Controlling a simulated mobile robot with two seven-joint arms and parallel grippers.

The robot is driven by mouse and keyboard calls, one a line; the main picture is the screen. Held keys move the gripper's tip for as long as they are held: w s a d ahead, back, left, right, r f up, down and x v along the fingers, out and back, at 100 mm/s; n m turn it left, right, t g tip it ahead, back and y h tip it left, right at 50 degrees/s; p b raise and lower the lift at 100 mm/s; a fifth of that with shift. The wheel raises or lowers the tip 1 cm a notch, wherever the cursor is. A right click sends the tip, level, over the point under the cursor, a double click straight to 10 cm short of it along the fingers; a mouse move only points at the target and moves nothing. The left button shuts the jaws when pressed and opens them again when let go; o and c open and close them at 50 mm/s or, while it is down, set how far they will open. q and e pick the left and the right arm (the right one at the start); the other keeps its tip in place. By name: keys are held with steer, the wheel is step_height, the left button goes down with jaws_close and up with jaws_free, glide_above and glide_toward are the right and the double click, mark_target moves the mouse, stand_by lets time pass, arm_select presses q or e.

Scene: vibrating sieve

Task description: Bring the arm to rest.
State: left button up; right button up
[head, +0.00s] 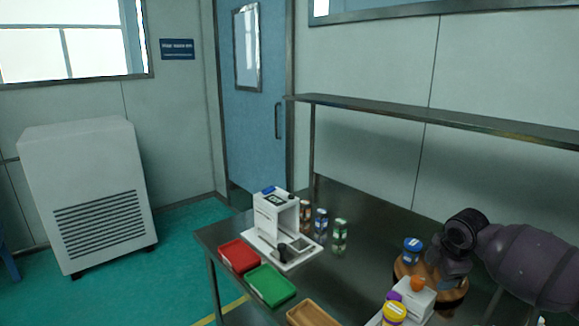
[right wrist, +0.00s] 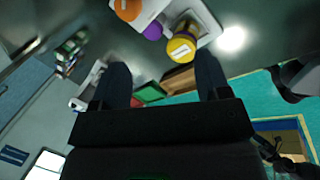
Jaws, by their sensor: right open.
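My right arm comes in from the right in the head view, over the right end of the dark table (head: 365,215). The right gripper shows best in the right wrist view (right wrist: 163,75). Its two dark fingers stand wide apart with nothing held between them. Past the fingertips are a yellow-lidded jar (right wrist: 181,48), a purple lid (right wrist: 153,31) and an orange knob (right wrist: 127,8), apart from the fingers. My left gripper is in neither view.
On the table are a white device (head: 270,215), small jars (head: 340,232), a red tray (head: 238,255), a green tray (head: 270,285) and a brown tray (head: 313,314). A blue-lidded jar (head: 412,246) stands beside my arm. A metal shelf (head: 430,118) spans behind. The table's middle is clear.

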steer(key=w+a+r+m+t+y, duration=0.2)
steer(key=w+a+m+t, duration=0.15)
steer(key=a+t, duration=0.4)
steer(key=s+a+f+m+t+y, duration=0.2)
steer(key=s+a+f+m, duration=0.25)
steer(key=s+a, duration=0.3)
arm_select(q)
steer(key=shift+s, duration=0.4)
arm_select(e)
steer(key=s+d+f+m+h, duration=0.1)
steer(key=s+d+f+m, duration=0.1)
steer(key=s+f, duration=0.4)
steer(key=s+d+f+m+g+h, duration=0.1)
steer(key=s+f+m, duration=0.3)
steer(key=s, duration=1)
steer(key=s+d+f+m+h, duration=0.2)
steer(key=s+f+m, duration=0.1)
steer(key=s+f, duration=0.4)
steer(key=s, duration=0.3)
steer(key=shift+s+d+f, duration=0.3)
steer(key=shift+s+d, duration=0.05)
steer(key=shift+s, duration=0.05)
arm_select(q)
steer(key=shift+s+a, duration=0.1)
arm_select(e)
steer(key=shift+g, duration=0.25)
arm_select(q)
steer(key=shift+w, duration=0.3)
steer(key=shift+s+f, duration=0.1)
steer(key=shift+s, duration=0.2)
